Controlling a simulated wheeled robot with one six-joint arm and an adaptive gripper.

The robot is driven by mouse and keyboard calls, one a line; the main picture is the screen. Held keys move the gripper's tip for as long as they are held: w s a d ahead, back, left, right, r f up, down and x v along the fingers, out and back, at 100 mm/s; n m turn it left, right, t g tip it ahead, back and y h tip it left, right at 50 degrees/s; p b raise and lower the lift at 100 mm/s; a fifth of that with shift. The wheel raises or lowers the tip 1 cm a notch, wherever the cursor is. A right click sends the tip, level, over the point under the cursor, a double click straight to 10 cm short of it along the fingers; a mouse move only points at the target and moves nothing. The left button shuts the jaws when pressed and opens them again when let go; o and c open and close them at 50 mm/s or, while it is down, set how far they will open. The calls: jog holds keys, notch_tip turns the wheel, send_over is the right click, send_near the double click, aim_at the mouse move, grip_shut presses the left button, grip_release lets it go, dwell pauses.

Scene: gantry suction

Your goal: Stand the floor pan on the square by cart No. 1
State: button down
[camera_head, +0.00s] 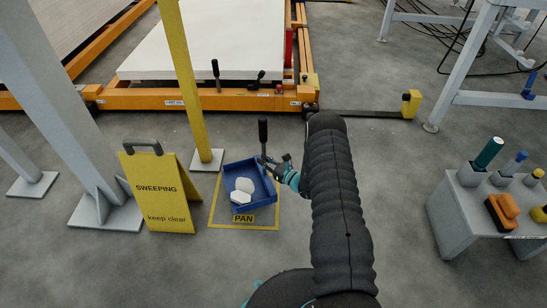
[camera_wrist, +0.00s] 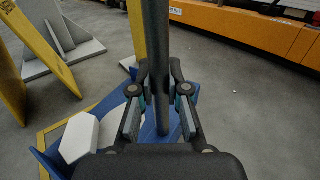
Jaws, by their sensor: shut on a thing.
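The floor pan (camera_head: 233,172) is a blue open tray with a tall black handle (camera_head: 263,135) and pale chunks (camera_head: 242,192) in it. It is at the yellow-outlined square (camera_head: 256,228) marked PAN, in front of the orange cart (camera_head: 235,101); I cannot tell whether its base touches the floor. My gripper (camera_head: 272,163) is shut on the upright handle from the right. In the wrist view the handle (camera_wrist: 155,50) stands between the fingers (camera_wrist: 160,115), with the blue pan (camera_wrist: 95,118) below. The cart's small label is hard to read.
Floor between is clear.

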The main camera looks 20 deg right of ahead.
aim_at(264, 169)
jog(key=shift+w+a+f, duration=0.2)
jog(key=shift+a+f, duration=0.1)
jog(key=shift+a, duration=0.25)
jog(key=shift+f, duration=1.85)
jog(key=shift+f+b, duration=0.1)
jog(key=shift+b, duration=0.25)
jog(key=c, duration=1.2)
grip_release()
jog(key=shift+s+f, duration=0.1)
jog(key=shift+o, duration=0.2)
